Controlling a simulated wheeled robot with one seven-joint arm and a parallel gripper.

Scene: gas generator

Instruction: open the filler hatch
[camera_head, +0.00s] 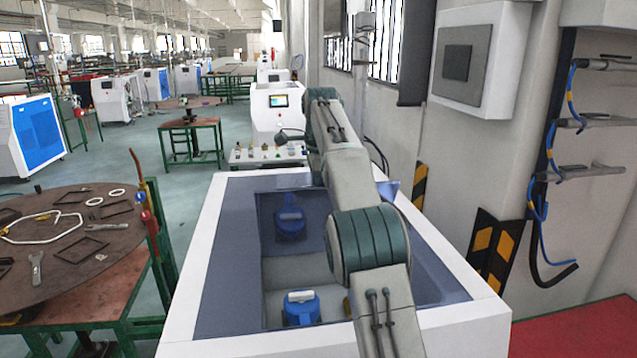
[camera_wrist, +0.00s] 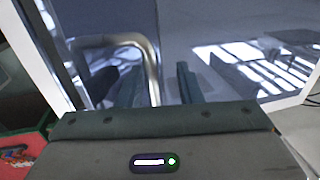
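The gas generator is a white cabinet (camera_head: 205,285) with a blue-grey glossy top. A rectangular recess or window in the top shows a blue capped part (camera_head: 300,310) and a similar blue shape (camera_head: 290,222) farther back, possibly its reflection. In the wrist view a bent metal handle (camera_wrist: 152,62) stands on the glossy panel (camera_wrist: 205,25). My gripper (camera_wrist: 160,82) is open, with one dark finger on each side of the handle's near leg. Gaps show beside the leg; contact cannot be told. My arm hides part of the top and the gripper in the head view.
A round table (camera_head: 75,240) with tools and frames stands at the left, with red-handled torches (camera_head: 148,205) at its edge. A wall with a grey box (camera_head: 480,60) and hoses is close on the right. Another white machine (camera_head: 280,110) stands behind.

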